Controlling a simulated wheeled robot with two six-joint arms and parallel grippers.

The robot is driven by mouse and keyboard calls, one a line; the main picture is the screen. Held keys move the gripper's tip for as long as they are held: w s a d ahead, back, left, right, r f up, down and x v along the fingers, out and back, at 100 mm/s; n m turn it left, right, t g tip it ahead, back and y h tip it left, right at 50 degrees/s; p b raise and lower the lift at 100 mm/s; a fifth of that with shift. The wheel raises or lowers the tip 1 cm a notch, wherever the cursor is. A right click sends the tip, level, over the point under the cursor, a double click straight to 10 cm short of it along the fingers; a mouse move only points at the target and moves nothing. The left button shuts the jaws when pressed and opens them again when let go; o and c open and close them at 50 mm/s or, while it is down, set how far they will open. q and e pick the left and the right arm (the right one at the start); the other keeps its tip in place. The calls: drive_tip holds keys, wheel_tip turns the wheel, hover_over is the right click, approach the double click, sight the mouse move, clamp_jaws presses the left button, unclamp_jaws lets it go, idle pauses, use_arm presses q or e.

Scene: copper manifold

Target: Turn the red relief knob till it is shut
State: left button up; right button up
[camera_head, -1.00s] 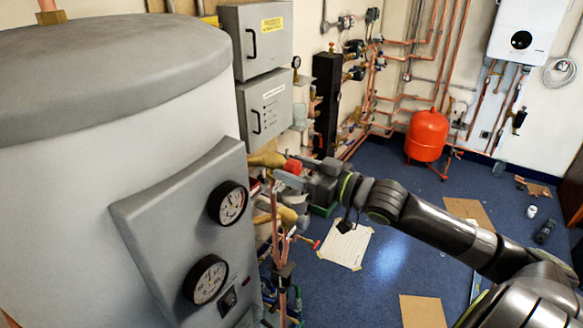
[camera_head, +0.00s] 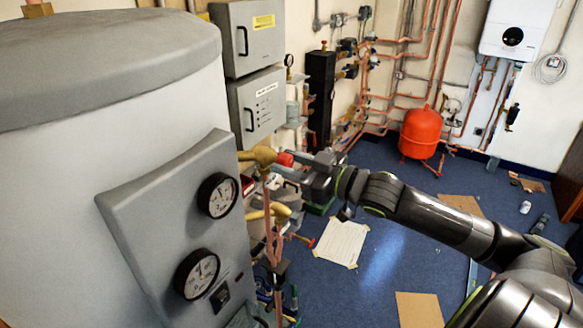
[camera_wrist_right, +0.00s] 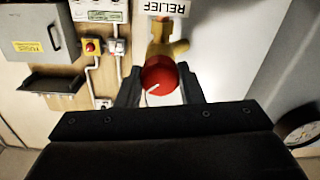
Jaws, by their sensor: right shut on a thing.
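The red relief knob (camera_wrist_right: 160,76) sits on a brass valve (camera_wrist_right: 168,45), with a white label reading RELIEF beside it in the right wrist view. A white pointer line shows on the knob's face. My right gripper (camera_wrist_right: 160,92) has one finger on each side of the knob and is shut on it. In the head view the knob (camera_head: 285,159) shows as a small red patch between the brass valve (camera_head: 258,156) and my right gripper (camera_head: 296,163); the fingers partly hide it. My left gripper is in neither view.
A large grey cylinder (camera_head: 110,70) with a panel of two dial gauges (camera_head: 217,195) stands at the left. Grey cabinets (camera_head: 252,40) hang behind the valve. Copper pipes run below it.

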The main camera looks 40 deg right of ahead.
drive_tip(key=n+b, duration=0.4)
drive_tip(key=n, duration=0.2)
drive_tip(key=shift+f, duration=0.15)
drive_tip(key=shift+n+b, duration=1.1)
drive_tip(key=shift+n, duration=0.8)
drive_tip(key=shift+r, duration=0.2)
drive_tip(key=o, duration=1)
drive_tip(key=shift+w+f, duration=0.1)
drive_tip(key=shift+w, duration=0.2)
drive_tip(key=shift+s, duration=0.2)
